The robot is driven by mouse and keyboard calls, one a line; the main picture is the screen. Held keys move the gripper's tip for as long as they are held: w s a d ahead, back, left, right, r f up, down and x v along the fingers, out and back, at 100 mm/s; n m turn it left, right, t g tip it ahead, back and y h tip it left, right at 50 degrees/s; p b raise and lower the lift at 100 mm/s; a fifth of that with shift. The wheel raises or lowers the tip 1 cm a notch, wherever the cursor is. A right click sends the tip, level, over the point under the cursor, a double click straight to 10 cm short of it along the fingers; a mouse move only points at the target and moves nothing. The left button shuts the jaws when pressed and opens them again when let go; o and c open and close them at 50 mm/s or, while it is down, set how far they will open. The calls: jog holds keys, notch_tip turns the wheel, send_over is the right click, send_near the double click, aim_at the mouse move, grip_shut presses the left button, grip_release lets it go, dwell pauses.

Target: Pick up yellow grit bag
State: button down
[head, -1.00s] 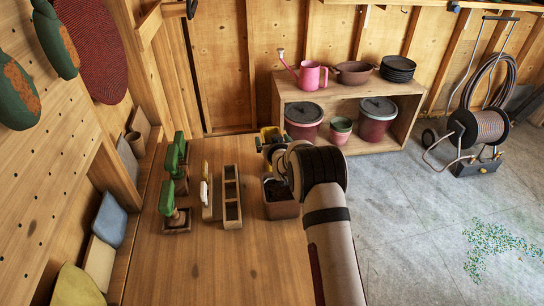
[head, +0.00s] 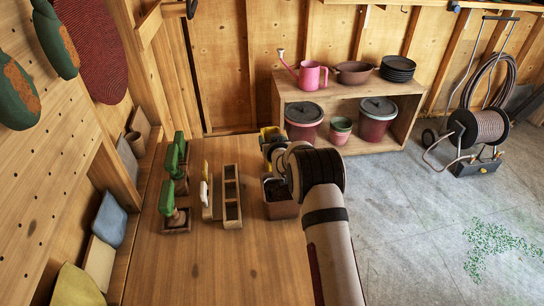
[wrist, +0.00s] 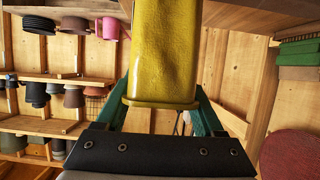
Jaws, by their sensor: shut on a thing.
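The yellow grit bag (wrist: 163,55) fills the upper middle of the wrist view, upright in that picture, with a flat rim at its near end. My gripper (wrist: 160,108) is shut on it, with a green finger on each side. My gripper (head: 272,148) is mostly hidden there by my own arm.
A shelf (head: 350,92) with a pink watering can (head: 310,75) stands behind. The bench's front is clear.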

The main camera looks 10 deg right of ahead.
jog(key=shift+r, duration=0.15)
jog(key=s+d+r, duration=0.6)
jog(key=d+r, duration=0.4)
jog(key=r, duration=0.1)
jog(key=s+a+n+g+y, duration=0.1)
jog(key=s+a+n+y, duration=0.1)
jog(key=a+n+y, duration=0.2)
jog(key=s+a+r+n+g+y, duration=0.1)
jog(key=s+a+n+y, duration=0.2)
jog(key=a, duration=0.7)
jog(key=shift+a+r+n+y, duration=0.3)
jog(key=shift+n+y, duration=0.8)
jog(key=shift+y, duration=1.1)
jog(key=shift+s, duration=0.1)
